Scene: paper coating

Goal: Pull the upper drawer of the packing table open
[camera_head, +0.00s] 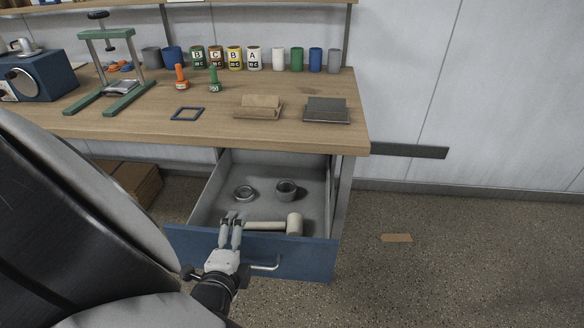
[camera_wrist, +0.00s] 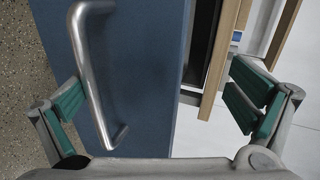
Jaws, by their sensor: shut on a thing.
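The packing table (camera_head: 150,122) has a wooden top. Its upper drawer (camera_head: 310,258) has a blue front and a grey inside, and stands well out from under the top. In the wrist view the blue drawer front (camera_wrist: 150,70) and its metal bar handle (camera_wrist: 92,75) lie close before me. The handle's right end (camera_head: 268,266) shows in the head view; my gripper hides its middle.
A mallet (camera_head: 294,224), a metal ring (camera_head: 244,193) and a small grey cup (camera_head: 287,189) lie in the drawer. On the tabletop stand a green press frame (camera_head: 108,100), several cans and two boards. The floor (camera_head: 450,270) at right is clear except for a tan strip (camera_head: 397,238).

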